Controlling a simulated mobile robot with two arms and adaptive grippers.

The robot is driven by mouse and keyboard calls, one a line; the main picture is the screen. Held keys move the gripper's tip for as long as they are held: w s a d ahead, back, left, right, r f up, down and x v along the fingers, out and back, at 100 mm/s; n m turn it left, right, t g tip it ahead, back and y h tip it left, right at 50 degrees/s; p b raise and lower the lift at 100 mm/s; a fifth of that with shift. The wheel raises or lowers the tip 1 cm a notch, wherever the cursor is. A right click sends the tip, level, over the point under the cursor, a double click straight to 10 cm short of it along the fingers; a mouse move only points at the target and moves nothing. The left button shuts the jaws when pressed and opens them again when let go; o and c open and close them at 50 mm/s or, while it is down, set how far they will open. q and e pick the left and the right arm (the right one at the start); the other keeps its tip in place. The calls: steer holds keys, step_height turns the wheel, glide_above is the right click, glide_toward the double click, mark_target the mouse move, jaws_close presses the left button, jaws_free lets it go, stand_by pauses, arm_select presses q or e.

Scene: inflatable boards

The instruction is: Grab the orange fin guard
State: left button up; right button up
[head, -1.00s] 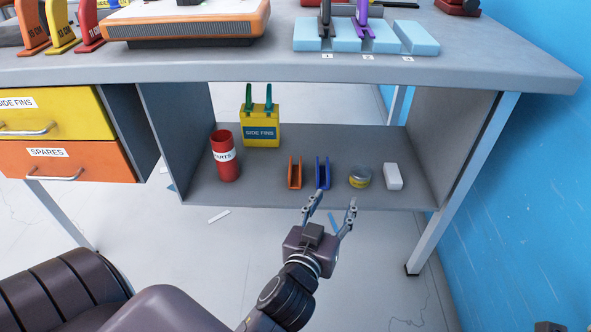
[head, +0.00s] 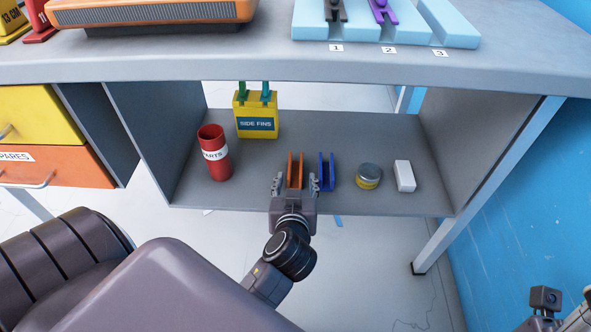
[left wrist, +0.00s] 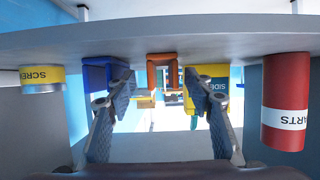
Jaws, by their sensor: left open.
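The orange fin guard (head: 295,168), a small upright U-shaped channel, stands near the front edge of the shelf under the bench. My left gripper (head: 296,184) is open, its two fingers on either side of the guard's near end in the head view. In the left wrist view, which looks upside down, the orange guard (left wrist: 163,72) shows beyond and between the spread fingers (left wrist: 167,92). I cannot tell whether the fingers touch it. Part of what seems to be my right gripper (head: 560,312) shows at the lower right corner; its jaws are not clear.
A similar blue guard (head: 327,171) stands close to the right. Farther right are a round tin (head: 368,176) and a white block (head: 404,176). A red cup (head: 214,155) and a yellow side fins box (head: 257,117) stand left. The bench top (head: 200,62) overhangs the shelf (head: 250,190).

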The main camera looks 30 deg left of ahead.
mark_target(296, 162)
arm_select(q)
steer(key=x, duration=0.1)
steer(key=b+x, duration=0.1)
steer(key=x, duration=0.1)
steer(key=b+x, duration=0.1)
steer(key=x, duration=0.1)
steer(key=shift+w+a+r, duration=0.15)
steer(key=shift+a+r, duration=0.1)
steer(key=shift+r, duration=0.05)
steer(key=c, duration=1)
